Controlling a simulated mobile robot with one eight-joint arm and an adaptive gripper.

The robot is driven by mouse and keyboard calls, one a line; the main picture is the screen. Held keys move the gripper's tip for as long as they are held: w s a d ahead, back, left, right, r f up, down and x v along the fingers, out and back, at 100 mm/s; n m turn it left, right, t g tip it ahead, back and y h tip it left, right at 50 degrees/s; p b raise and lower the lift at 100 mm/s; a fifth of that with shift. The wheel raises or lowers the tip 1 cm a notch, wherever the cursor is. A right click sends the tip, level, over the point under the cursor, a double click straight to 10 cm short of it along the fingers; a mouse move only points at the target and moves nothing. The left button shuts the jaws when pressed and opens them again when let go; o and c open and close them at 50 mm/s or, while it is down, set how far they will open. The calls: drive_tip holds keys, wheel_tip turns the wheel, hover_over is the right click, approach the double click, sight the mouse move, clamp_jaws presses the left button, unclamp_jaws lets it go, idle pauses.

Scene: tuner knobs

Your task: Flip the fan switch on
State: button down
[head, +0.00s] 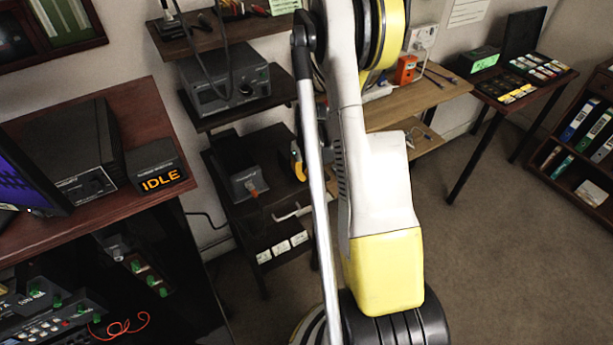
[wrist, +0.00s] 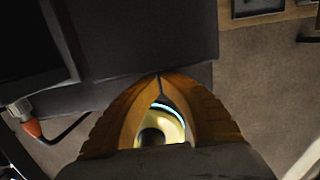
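My gripper (wrist: 158,77) shows in the wrist view as two orange-brown fingers whose tips meet, with nothing held between them. In the head view part of an orange finger of my gripper (head: 298,161) shows beside the lower dark shelf, mostly hidden by my arm. A dark grey device (head: 246,181) with a small orange-red part (head: 254,193) sits on that shelf, left of my gripper and apart from it. I cannot tell which part is the fan switch. In the wrist view an orange-red piece (wrist: 33,129) with a dark cable lies to the left of the fingers.
A grey box with a knob (head: 228,82) stands on the shelf above. A dark unit showing IDLE (head: 157,170) sits on the left desk. A wooden desk (head: 440,88) with an orange box (head: 405,70) stands behind my arm. The carpet (head: 500,240) at right is clear.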

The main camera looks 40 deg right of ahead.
drive_tip(key=shift+w+d+f+b, duration=0.1)
drive_tip(key=shift+w+f+b, duration=0.3)
drive_tip(key=shift+b, duration=0.25)
drive_tip(key=shift+r, duration=0.15)
idle(0.9)
